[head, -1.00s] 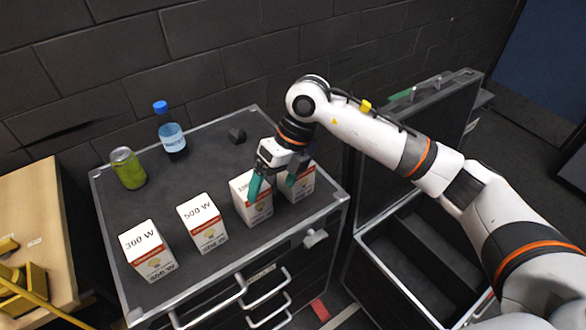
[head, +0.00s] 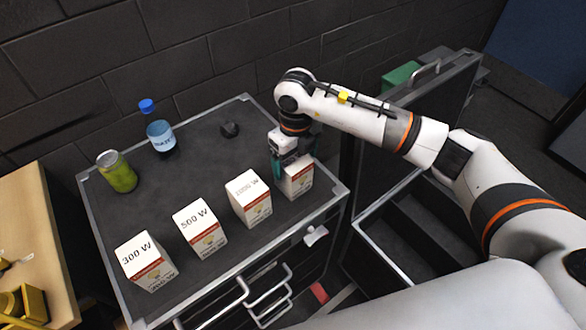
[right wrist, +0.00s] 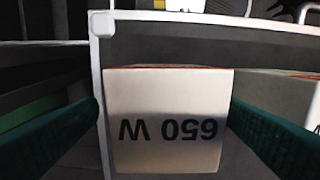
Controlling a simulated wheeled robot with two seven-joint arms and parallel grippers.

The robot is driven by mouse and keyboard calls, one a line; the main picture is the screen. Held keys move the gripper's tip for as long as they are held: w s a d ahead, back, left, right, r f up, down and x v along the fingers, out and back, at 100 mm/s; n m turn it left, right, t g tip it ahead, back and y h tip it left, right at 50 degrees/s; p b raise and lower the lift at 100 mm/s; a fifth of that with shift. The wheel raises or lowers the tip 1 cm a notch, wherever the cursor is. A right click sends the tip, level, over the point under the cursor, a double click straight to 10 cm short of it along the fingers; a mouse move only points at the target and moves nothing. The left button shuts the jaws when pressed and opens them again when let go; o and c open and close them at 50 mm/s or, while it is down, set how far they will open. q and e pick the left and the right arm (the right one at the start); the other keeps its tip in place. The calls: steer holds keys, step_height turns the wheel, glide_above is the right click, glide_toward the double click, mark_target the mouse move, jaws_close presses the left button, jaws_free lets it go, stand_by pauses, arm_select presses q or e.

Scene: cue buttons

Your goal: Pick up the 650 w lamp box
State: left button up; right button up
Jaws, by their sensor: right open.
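The 650 W lamp box (head: 298,182) is the rightmost of the white boxes on the case top, near its right edge. In the right wrist view its label "650 W" on the box top (right wrist: 168,105) reads upside down. My right gripper (head: 292,170) is over this box, pointing down. Its green fingers stand open on either side of the box, with a gap visible at each side in the wrist view. The gripper hides part of the box top in the head view. My left gripper is not in view.
The 1000 W box (head: 249,199) stands close to the left, then the 500 W box (head: 200,229) and 300 W box (head: 146,262). An open case (head: 420,235) lies to the right.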

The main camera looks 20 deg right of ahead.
steer(key=f, duration=0.1)
steer(key=f+p, duration=0.2)
steer(key=shift+a+f, duration=0.25)
steer(key=shift+a, duration=0.05)
steer(key=shift+f, duration=0.6)
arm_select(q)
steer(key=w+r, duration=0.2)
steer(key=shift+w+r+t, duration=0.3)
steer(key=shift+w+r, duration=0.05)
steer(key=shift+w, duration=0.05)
arm_select(e)
steer(key=shift+w+f, duration=0.1)
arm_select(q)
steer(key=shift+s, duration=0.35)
arm_select(e)
steer(key=c, duration=1.1)
